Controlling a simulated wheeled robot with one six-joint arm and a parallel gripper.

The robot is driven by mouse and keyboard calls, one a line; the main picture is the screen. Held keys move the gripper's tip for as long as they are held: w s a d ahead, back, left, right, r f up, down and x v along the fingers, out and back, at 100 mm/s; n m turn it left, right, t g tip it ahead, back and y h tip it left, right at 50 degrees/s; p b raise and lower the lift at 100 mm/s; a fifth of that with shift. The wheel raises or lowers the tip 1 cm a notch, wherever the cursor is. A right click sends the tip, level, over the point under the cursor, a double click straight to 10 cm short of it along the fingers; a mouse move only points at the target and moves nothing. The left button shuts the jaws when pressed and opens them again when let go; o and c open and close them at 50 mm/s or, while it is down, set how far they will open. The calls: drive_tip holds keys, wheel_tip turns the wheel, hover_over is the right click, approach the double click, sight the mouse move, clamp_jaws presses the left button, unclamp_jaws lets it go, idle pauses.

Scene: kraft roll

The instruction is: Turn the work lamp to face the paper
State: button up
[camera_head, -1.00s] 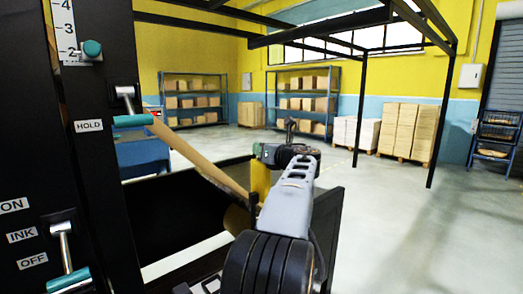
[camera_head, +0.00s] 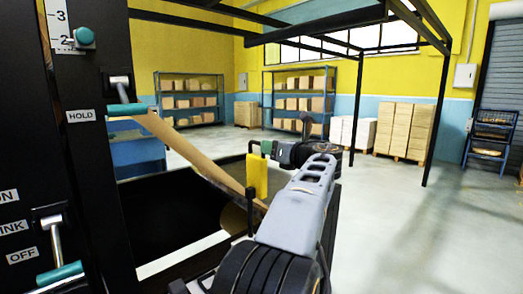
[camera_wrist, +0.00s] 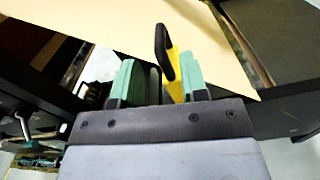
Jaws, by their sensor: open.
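A yellow piece with a black bracket, which looks like the work lamp (camera_head: 257,177), stands near a dark post in the middle of the head view. In the wrist view the lamp (camera_wrist: 177,82) shows as a yellow body with a black loop, between my fingers and nearer the right one. My gripper (camera_head: 264,149) has green fingers and is at the lamp's top in the head view. In the wrist view my gripper (camera_wrist: 160,80) is open, its fingers apart; contact with the lamp cannot be told. The tan paper (camera_head: 185,150) slopes down to the lamp's left; the lamp's front is unclear.
A black machine panel (camera_head: 85,160) with HOLD, INK and OFF labels and teal-handled levers fills the left. A dark frame (camera_head: 357,110) rises behind my arm. Shelves with boxes (camera_head: 300,100) and stacked pallets (camera_head: 403,128) stand at the back. The floor at right is clear.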

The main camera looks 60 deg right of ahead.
drive_tip(key=b+v, duration=0.1)
drive_tip(key=v, duration=0.6)
idle(0.6)
